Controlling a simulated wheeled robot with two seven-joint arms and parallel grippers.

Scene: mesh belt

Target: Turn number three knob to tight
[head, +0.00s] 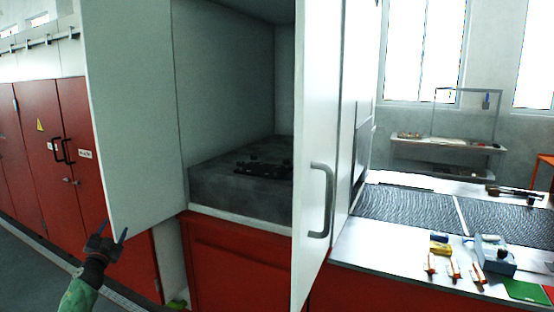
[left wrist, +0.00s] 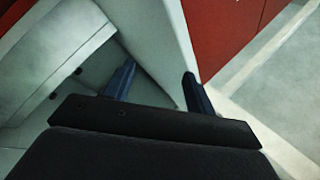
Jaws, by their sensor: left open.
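I cannot make out a numbered knob in either view. A cabinet with an open white left door (head: 130,110) and an open white right door (head: 316,150) fills the middle of the head view. My left gripper (head: 112,228) is open at the lower edge of the left door. In the left wrist view its two dark blue fingers (left wrist: 160,70) are spread, with the edge of a white panel (left wrist: 165,35) showing between them. I cannot tell whether they touch it. My right gripper is in neither view.
Dark items (head: 264,168) lie on the grey cabinet shelf (head: 225,187). Red cabinets (head: 35,150) stand at the left. At the right, a bench holds dark mesh belt (head: 400,210), orange-handled tools (head: 453,268) and a blue-grey box (head: 492,255). Grey floor (left wrist: 285,75) is clear beside the cabinet.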

